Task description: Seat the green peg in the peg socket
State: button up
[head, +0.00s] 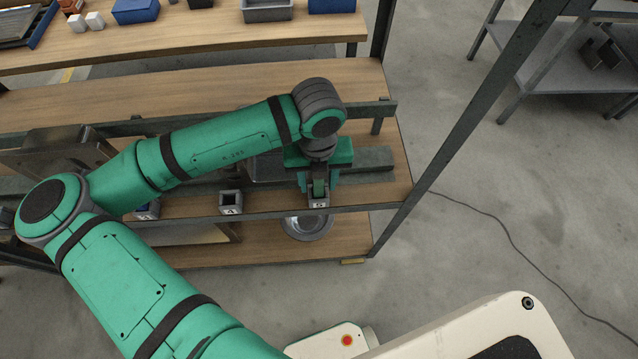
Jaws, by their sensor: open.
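My gripper (318,184) points down over the right part of the middle shelf, with its fingers apart. A small green piece, which looks like the green peg (319,188), shows between the fingers. They do not appear closed on it. A grey block with a pale label (318,204) sits right below the peg at the shelf's front edge. The peg appears upright at this block, but the gripper hides how deep it sits. A second grey square block with a dark open hole (231,202) stands to the left. I cannot tell which block is the peg socket.
A metal bowl (307,228) stands on the lower shelf below the gripper. A dark rail (376,207) runs along the shelf front, and a slanted post (440,150) stands at right. Blue bins (135,10) and a grey bin (267,12) are on the upper shelf.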

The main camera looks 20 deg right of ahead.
jog(key=shift+f, duration=0.1)
jog(key=shift+c, duration=0.3)
grip_shut()
